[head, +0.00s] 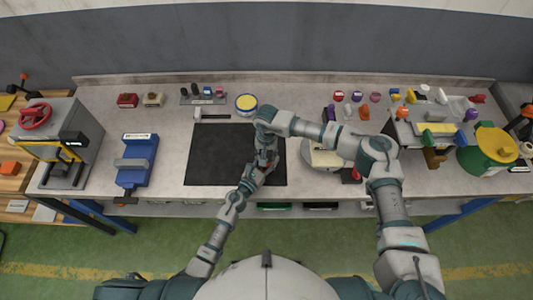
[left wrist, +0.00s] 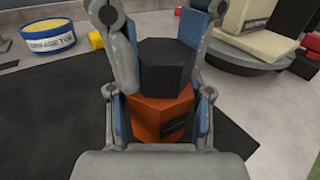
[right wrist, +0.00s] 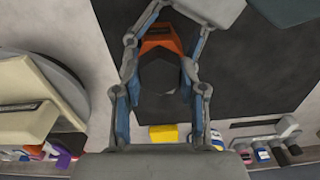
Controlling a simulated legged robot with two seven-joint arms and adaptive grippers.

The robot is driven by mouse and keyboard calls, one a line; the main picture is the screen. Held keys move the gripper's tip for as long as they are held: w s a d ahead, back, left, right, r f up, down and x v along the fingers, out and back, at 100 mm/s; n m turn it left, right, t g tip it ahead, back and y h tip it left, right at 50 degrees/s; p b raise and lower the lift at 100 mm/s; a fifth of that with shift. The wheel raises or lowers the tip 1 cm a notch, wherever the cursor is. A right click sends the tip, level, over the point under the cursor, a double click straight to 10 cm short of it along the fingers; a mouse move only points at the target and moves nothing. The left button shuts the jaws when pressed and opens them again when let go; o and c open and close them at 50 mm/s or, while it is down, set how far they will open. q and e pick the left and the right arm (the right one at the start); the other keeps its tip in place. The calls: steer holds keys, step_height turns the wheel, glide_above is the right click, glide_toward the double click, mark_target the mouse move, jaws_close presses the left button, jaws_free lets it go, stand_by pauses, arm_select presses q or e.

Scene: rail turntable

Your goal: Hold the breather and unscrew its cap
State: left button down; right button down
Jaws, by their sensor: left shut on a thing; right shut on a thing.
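The breather has an orange body (left wrist: 160,112) and a black faceted cap (left wrist: 165,66) on top. My left gripper (head: 264,163) is shut around the orange body, with blue pads on both sides in the left wrist view. My right gripper (right wrist: 160,100) is shut around the black cap from above. In the right wrist view the cap (right wrist: 158,77) sits between its blue pads, with the orange body (right wrist: 160,40) beyond it. The cap rests against the body; I cannot tell how far it is threaded. In the head view the grippers mostly hide the breather.
The hold is over the dark mat (head: 212,158) on the grey bench. A round turntable (left wrist: 250,52) stands close to the right, and a grease tub (head: 246,102) behind. A blue vise (head: 137,160) is at left, a green-yellow container (head: 487,150) at right. The mat's left side is clear.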

steer(key=n, duration=0.6)
steer(key=n, duration=0.6)
steer(key=c, duration=0.6)
jaws_free()
steer(key=shift+a, duration=0.1)
steer(key=shift+o, duration=0.6)
steer(key=shift+r, duration=2)
